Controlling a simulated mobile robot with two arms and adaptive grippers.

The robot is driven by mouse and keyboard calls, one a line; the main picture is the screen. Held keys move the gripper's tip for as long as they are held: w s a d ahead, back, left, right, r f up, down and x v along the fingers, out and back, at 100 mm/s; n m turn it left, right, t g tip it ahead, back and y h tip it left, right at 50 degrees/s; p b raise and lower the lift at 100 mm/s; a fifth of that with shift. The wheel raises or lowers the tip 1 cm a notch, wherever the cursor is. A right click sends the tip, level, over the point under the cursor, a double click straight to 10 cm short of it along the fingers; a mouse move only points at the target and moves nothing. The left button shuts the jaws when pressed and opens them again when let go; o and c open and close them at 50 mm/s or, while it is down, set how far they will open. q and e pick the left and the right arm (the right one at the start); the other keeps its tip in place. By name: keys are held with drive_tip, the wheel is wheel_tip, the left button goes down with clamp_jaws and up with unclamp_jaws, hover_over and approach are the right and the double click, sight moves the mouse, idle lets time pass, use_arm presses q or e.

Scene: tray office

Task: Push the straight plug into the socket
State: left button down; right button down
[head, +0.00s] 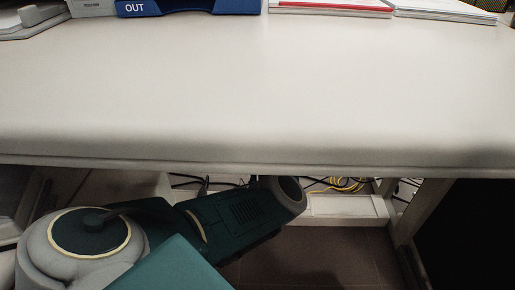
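Neither the straight plug nor the socket can be made out in the head view. My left arm comes in from the lower left and reaches under the front edge of the desk (270,95). Its far end is at the desk's edge, and I cannot make out the gripper's fingers there; the desk hides what lies beyond. My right arm and gripper are not in the picture.
Yellow cable (347,185) and black cables (185,180) lie under the desk, behind a pale crossbar (345,207). A pale desk leg (420,208) stands at right. A blue OUT tray (185,6) and paper stacks (330,8) sit at the back; the desktop's middle is clear.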

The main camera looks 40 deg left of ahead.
use_arm(q)
drive_tip(key=shift+f+b, duration=0.35)
drive_tip(key=shift+f, duration=0.4)
idle(0.4)
drive_tip(key=shift+p, duration=0.55)
idle(0.6)
drive_tip(key=shift+w+x, duration=0.1)
drive_tip(key=shift+x, duration=0.5)
drive_tip(key=shift+w+x, duration=0.15)
drive_tip(key=shift+x, duration=0.45)
idle(3.8)
drive_tip(key=c, duration=1.5)
unclamp_jaws()
drive_tip(key=shift+f, duration=0.15)
drive_tip(key=shift+o, duration=0.2)
drive_tip(key=shift+d, duration=0.1)
